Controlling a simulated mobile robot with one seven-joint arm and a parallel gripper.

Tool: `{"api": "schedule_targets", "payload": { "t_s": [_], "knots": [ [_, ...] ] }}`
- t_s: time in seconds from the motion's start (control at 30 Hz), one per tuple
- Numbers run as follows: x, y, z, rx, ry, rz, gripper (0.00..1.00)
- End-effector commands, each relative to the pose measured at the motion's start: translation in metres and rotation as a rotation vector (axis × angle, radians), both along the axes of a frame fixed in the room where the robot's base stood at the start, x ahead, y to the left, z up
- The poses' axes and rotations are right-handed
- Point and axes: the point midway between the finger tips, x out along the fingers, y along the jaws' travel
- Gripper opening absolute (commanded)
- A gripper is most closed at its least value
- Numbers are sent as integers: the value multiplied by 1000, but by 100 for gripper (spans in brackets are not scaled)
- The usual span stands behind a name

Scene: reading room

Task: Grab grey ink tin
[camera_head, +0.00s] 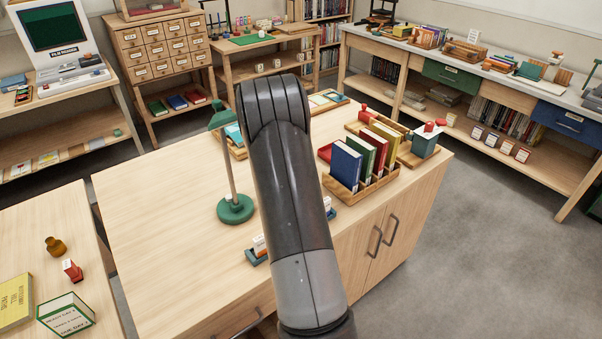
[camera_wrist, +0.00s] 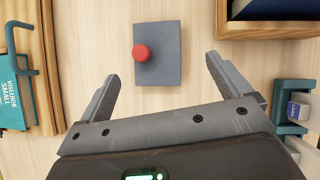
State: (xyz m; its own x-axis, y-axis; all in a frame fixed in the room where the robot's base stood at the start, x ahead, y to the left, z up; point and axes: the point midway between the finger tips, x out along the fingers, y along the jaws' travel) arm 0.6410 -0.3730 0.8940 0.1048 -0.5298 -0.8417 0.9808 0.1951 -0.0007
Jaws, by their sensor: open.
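The grey ink tin (camera_wrist: 170,45) shows in the wrist view as a dark grey rectangular block with a round red cap (camera_wrist: 141,52) on its face. It rests on the pale wooden tabletop. My gripper (camera_wrist: 162,72) is open, with one finger to the lower left of the tin and one to its lower right. Nothing is between the fingers and both look apart from the tin. In the head view my dark arm covers the middle of the table, and I cannot see the tin or the gripper there.
In the wrist view, a wooden tray (camera_wrist: 46,60) with a teal labelled item is at left. A wooden book rack (camera_wrist: 232,30) is at upper right, a teal holder (camera_wrist: 290,92) at right.

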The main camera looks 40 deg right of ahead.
Motion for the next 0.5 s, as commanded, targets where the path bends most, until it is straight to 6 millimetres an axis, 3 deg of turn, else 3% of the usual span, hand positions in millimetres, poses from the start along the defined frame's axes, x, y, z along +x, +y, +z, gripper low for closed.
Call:
{"api": "schedule_targets", "payload": {
  "t_s": [0.5],
  "knots": [
    [10, -31, -46, 1, 0, -1, 95]
  ]
}}
